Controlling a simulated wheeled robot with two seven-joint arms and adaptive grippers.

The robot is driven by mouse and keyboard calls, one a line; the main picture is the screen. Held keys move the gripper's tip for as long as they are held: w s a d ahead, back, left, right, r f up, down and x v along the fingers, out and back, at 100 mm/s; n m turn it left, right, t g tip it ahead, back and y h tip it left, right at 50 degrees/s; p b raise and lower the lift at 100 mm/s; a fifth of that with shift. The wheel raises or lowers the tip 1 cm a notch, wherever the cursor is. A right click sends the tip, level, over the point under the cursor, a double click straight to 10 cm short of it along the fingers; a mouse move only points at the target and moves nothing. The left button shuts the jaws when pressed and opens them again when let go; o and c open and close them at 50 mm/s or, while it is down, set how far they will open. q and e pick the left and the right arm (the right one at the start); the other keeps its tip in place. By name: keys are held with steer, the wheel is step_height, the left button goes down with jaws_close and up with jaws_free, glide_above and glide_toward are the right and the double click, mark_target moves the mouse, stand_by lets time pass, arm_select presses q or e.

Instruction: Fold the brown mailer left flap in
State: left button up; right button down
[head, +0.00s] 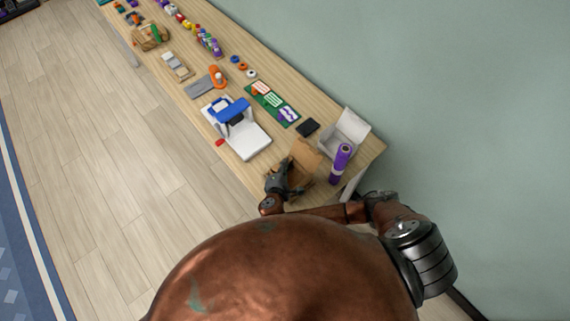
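The brown mailer (309,153) is a small open cardboard box near the table's right end. A flap stands up at its far side, and my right arm and gripper hide part of its near side. My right gripper (285,182) is at the mailer's left edge, overlapping it in the picture. I cannot tell whether it touches a flap, or whether its dark fingers are open or shut. The left flap cannot be made out clearly behind the gripper. My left gripper is not in view.
A purple roll (341,163) stands right of the mailer, with an open white box (346,132) behind it. A black block (308,127), a green mat (273,104) and a white-and-blue machine (240,131) lie to the left. Several small items line the far table. A wall (440,90) runs behind.

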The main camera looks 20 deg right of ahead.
steer(key=shift+s+d+f+m+t+b, duration=0.1)
steer(key=shift+s+f+m+t+b, duration=0.15)
steer(key=shift+f+m+t+b, duration=0.45)
steer(key=shift+r+b, duration=0.1)
steer(key=shift+b, duration=0.65)
steer(key=shift+t, duration=0.3)
steer(key=shift+r, duration=0.1)
steer(key=c, duration=2.6)
jaws_free()
steer(key=shift+c, duration=0.2)
steer(key=o, duration=0.4)
